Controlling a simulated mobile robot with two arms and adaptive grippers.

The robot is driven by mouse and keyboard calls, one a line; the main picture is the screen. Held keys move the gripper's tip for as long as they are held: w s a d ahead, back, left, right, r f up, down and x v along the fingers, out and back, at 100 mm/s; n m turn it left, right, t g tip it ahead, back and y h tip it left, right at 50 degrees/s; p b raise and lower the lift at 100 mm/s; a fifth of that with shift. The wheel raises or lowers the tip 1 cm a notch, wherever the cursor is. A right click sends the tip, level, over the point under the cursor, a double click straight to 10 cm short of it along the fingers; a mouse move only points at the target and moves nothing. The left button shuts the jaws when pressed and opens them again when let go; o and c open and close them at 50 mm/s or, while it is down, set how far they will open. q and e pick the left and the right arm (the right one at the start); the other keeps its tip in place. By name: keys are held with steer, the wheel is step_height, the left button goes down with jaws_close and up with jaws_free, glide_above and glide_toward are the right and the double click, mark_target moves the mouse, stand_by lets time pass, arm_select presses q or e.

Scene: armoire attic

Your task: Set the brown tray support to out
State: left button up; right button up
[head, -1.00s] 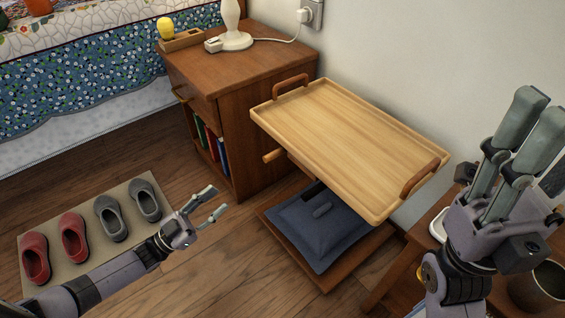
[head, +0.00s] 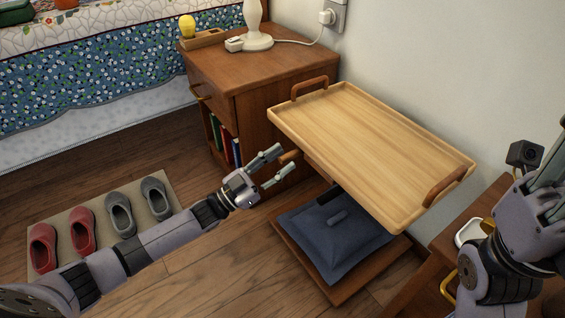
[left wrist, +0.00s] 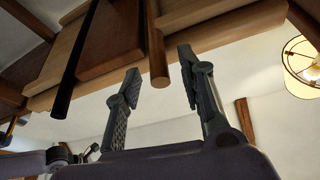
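The wooden tray (head: 370,150) with brown handles is held level beside the nightstand. The brown tray support (head: 289,156) shows as a short rounded wooden peg sticking out under the tray's left edge. In the left wrist view, looking up from below, the brown support (left wrist: 157,58) is a rod whose rounded end lies near the gap between my fingertips. My left gripper (head: 278,164) is open and empty, its fingertips close to the peg's end; contact cannot be told. It also shows in the left wrist view (left wrist: 160,68). My right gripper (head: 545,205) is at the right edge, its fingers partly cut off.
A nightstand (head: 262,75) with lamp and books stands behind the tray. A blue cushion (head: 335,240) lies on a low wooden shelf below. A wooden stand (head: 440,250) is at right. Shoes on a mat (head: 75,215) lie at left. A black rod (left wrist: 75,60) hangs nearby.

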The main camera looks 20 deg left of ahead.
arm_select(q)
steer(key=shift+w+d+r, duration=0.25)
steer(key=shift+w+d, duration=0.15)
steer(key=shift+c, duration=0.5)
jaws_close()
